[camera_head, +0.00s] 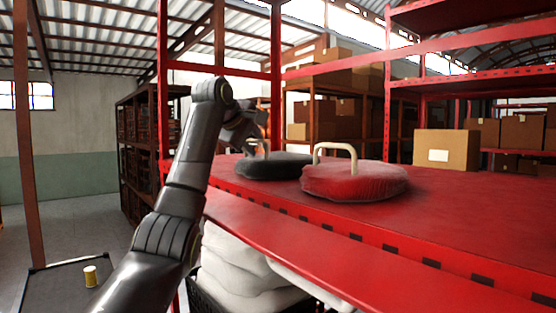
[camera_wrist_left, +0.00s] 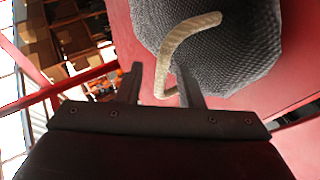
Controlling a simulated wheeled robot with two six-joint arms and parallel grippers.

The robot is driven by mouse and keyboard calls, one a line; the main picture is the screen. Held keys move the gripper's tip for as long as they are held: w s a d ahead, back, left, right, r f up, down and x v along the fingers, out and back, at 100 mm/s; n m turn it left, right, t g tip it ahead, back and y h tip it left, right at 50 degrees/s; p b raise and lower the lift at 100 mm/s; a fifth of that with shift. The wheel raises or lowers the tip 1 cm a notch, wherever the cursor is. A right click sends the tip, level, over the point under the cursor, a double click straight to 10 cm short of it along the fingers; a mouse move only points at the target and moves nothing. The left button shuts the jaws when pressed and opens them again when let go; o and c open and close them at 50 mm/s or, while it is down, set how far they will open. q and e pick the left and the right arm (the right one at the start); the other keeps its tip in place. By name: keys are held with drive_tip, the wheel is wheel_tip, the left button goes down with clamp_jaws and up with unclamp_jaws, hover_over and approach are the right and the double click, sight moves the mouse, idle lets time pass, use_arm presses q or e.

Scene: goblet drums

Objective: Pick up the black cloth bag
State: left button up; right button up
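The black cloth bag (camera_head: 272,168) lies flat and round on the red shelf (camera_head: 450,210), with a pale curved handle standing up from it. In the left wrist view the bag (camera_wrist_left: 235,60) has a woven dark surface, and its handle curves down between my fingers. My left gripper (camera_wrist_left: 160,76) is open, its two fingers on either side of the handle's lower end, with gaps visible. In the head view the left wrist hides the fingers and part of the handle. My right gripper is not in view.
A red cloth bag (camera_head: 355,182) with a similar pale handle lies just right of the black one. A cardboard box (camera_head: 446,150) stands further back right. White sacks (camera_head: 240,270) sit below the shelf's front edge. A red upright post (camera_head: 276,80) rises behind the black bag.

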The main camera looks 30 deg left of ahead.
use_arm(q)
drive_tip(key=shift+s+d, duration=0.1)
drive_tip(key=shift+s, duration=0.05)
drive_tip(key=shift+c, duration=0.7)
clamp_jaws()
drive_tip(key=shift+r, duration=0.2)
